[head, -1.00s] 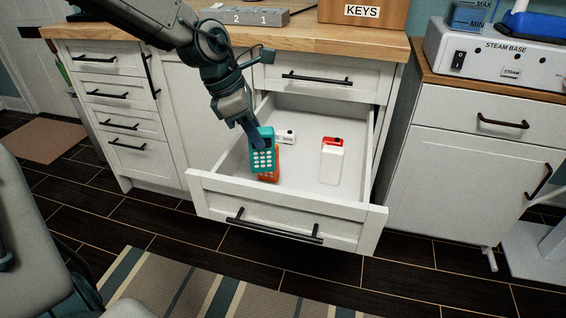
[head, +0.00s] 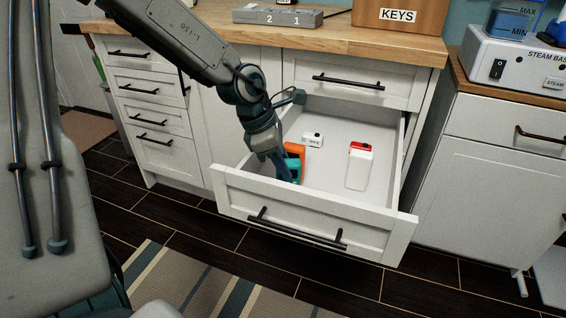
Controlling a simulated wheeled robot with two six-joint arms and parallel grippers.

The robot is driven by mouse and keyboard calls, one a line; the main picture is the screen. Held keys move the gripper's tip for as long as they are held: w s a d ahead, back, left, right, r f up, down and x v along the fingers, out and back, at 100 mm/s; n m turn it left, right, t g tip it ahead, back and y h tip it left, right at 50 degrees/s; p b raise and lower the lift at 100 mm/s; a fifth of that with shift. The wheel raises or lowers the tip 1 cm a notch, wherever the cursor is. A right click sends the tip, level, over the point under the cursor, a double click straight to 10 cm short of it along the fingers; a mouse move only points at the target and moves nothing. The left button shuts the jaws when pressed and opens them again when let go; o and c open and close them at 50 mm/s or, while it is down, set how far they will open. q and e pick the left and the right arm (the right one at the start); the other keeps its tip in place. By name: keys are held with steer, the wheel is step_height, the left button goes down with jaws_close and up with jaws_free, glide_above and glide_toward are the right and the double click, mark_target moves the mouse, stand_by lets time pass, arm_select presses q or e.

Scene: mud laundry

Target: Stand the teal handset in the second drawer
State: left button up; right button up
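The open second drawer (head: 318,217) holds several things and is pulled out under a shut top drawer. My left gripper (head: 283,170) reaches down into its left part, close behind the front panel. The teal handset (head: 295,170) is at the gripper's fingers, mostly hidden by them and by the drawer front. The fingers look shut on it. Its lower end is out of sight, so I cannot tell whether it touches the drawer floor. An orange handset (head: 295,150) is right beside it, partly hidden behind the gripper. My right gripper is not in view.
A white bottle-like item with a red top (head: 358,168) stands in the drawer's right half. A small white labelled box (head: 312,140) lies towards the back. Drawer floor between them is clear. The worktop (head: 330,47) overhangs above, with a keys box (head: 400,15).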

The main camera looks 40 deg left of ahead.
arm_select(q)
steer(key=o, duration=0.3)
steer(key=shift+o, duration=0.3)
steer(key=shift+r, duration=0.1)
steer(key=shift+r+p, duration=0.25)
steer(key=shift+p, duration=0.15)
steer(key=p+v, duration=0.2)
steer(key=v, duration=0.9)
steer(key=shift+r, duration=0.3)
steer(key=shift+a, duration=0.15)
